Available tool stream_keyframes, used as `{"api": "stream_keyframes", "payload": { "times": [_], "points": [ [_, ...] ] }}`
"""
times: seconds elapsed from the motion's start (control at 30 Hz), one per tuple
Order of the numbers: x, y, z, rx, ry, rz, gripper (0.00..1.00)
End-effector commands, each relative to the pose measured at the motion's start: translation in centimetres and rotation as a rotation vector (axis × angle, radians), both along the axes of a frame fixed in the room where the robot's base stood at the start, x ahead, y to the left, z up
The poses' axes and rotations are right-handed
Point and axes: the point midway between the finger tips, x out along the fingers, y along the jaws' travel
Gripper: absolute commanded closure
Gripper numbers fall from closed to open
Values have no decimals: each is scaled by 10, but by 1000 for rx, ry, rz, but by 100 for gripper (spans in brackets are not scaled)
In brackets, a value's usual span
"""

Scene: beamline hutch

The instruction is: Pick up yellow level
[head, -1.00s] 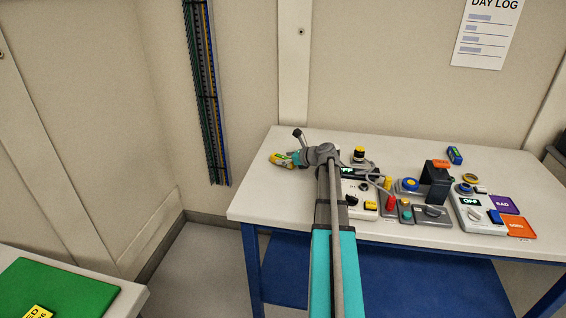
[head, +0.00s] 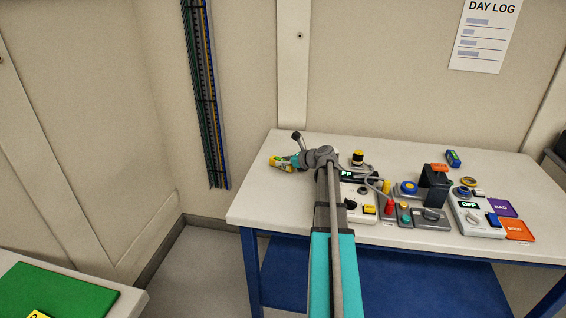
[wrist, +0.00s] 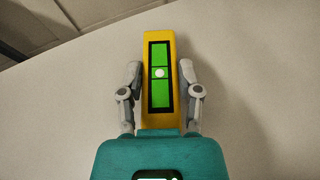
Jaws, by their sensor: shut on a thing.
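The yellow level (wrist: 160,40) is a yellow bar with a green vial window and a pale bubble near its middle. In the wrist view it stands between the two fingers of my gripper (wrist: 161,88), which is shut on its sides. In the head view the level (head: 284,166) shows at the left end of the white table, with my gripper (head: 296,160) at it. The lower end of the level is hidden by the gripper body. I cannot tell whether the level touches the table or is slightly above it.
On the white table (head: 275,210), to the right of my arm, stand several control boxes, a black holder (head: 434,188), a blue item (head: 453,158), a purple BAD card (head: 503,207) and an orange card (head: 519,230). A green mat (head: 60,290) lies on another table at lower left.

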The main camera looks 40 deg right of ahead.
Motion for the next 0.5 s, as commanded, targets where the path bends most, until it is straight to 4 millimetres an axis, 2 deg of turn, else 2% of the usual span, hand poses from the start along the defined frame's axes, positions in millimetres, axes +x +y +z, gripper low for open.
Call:
{"api": "stream_keyframes", "payload": {
  "times": [0.37,0.5],
  "points": [
    [0,0,33,1,-1,-1,100],
    [-16,-3,49,1,-1,-3,100]
  ]
}}
